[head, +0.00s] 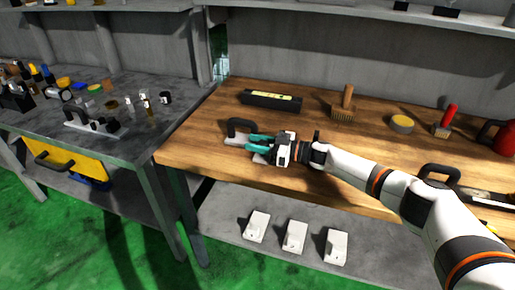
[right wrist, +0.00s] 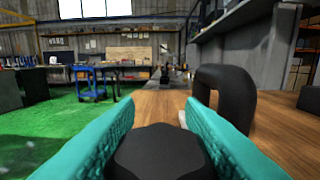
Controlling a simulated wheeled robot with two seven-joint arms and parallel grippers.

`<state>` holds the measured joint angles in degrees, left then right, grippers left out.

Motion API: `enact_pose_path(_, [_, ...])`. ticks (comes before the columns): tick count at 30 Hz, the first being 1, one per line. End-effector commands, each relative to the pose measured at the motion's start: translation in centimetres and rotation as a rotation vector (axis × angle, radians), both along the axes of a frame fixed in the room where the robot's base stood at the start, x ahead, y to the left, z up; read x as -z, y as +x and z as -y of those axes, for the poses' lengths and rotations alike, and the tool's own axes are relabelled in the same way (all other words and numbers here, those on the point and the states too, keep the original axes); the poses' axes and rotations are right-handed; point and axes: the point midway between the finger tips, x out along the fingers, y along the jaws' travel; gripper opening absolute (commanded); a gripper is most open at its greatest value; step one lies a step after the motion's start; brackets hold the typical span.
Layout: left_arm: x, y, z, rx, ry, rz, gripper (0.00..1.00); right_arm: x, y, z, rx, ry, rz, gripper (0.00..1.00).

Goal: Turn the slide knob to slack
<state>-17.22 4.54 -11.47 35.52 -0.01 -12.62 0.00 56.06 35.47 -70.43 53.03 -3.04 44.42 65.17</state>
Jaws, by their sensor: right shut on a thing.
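My right gripper (head: 249,142) reaches in from the right, low over the wooden bench, with its teal fingers pointing left. In the right wrist view the fingers are shut on a black faceted knob (right wrist: 160,152), which sits between them. In the head view the fingers and gripper body hide the knob. A grey metal slide plate (head: 238,141) with a black arched handle (head: 240,124) lies just beyond the fingertips. The arched handle also shows in the right wrist view (right wrist: 238,77), to the right of the fingers. My left gripper is not in view.
A long black box (head: 271,101), a brush (head: 343,106), a round tin (head: 402,124) and a red-handled brush (head: 446,121) stand farther back on the wooden bench (head: 210,130). A grey table (head: 125,85) with many small parts stands to the left, across a gap.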

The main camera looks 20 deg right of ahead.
Motion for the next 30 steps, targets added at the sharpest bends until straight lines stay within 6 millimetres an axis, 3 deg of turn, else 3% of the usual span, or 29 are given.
enact_pose_path(17, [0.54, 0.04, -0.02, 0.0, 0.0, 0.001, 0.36, -0.13, -0.09, -0.26, -0.038, 0.003, 0.002, 0.13])
enact_pose_path(18, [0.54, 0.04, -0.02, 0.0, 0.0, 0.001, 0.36, -0.14, -0.08, -0.25, -0.038, 0.003, 0.002, 0.39])
enact_pose_path(21, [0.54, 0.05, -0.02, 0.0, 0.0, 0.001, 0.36, -0.13, -0.07, -0.22, -0.037, 0.003, 0.002, 0.55])
enact_pose_path(30, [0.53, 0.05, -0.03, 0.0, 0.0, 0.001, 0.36, -0.17, -0.06, -0.15, -0.036, 0.001, 0.002, 0.57])
